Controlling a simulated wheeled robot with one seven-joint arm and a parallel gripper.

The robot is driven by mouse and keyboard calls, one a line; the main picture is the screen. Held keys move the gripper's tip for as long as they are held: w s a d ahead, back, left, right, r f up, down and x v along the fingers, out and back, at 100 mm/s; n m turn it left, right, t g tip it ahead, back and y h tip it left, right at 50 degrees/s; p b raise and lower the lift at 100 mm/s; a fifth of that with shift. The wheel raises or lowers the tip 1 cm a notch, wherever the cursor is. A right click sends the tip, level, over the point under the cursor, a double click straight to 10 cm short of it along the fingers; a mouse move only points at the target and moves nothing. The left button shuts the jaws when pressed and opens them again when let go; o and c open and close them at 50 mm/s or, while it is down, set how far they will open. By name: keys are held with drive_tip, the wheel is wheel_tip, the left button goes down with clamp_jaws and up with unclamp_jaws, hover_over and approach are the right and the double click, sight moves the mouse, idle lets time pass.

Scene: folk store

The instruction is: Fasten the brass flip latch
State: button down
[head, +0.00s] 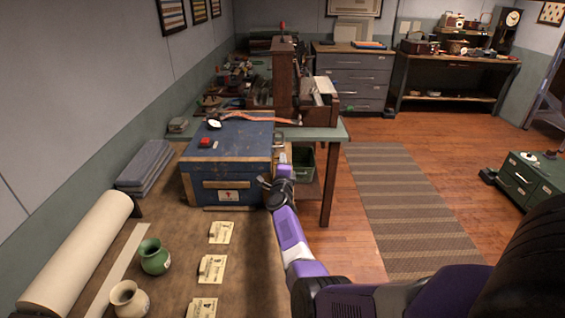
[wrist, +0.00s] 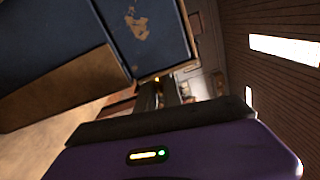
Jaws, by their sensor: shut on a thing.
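A blue chest (head: 228,150) with wooden edging stands on the brown worktop, and its lid looks down. In the wrist view the blue chest (wrist: 55,45) fills the upper left, with a worn patch near its corner. My gripper (head: 281,158) is at the chest's right side, close to the front corner. In the wrist view my gripper (wrist: 168,92) has its dark fingers close together beside the chest's edge. A small brass-coloured bit, the flip latch (wrist: 157,83), shows at the fingertips. The fingers are shut on it and hide most of it. I cannot tell the latch's angle.
A green vase (head: 154,256), a cream vase (head: 129,299) and paper cards (head: 221,232) stand in front. A green bin (head: 302,165) is right of the chest. Open floor lies further right.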

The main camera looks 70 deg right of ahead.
drive_tip(key=shift+w+r, duration=0.15)
drive_tip(key=shift+r, duration=0.2)
drive_tip(key=c, duration=1.5)
unclamp_jaws()
drive_tip(key=shift+c, duration=0.2)
drive_tip(key=shift+f, duration=0.15)
drive_tip(key=shift+p+v, duration=1.7)
drive_tip(key=shift+v, duration=2.2)
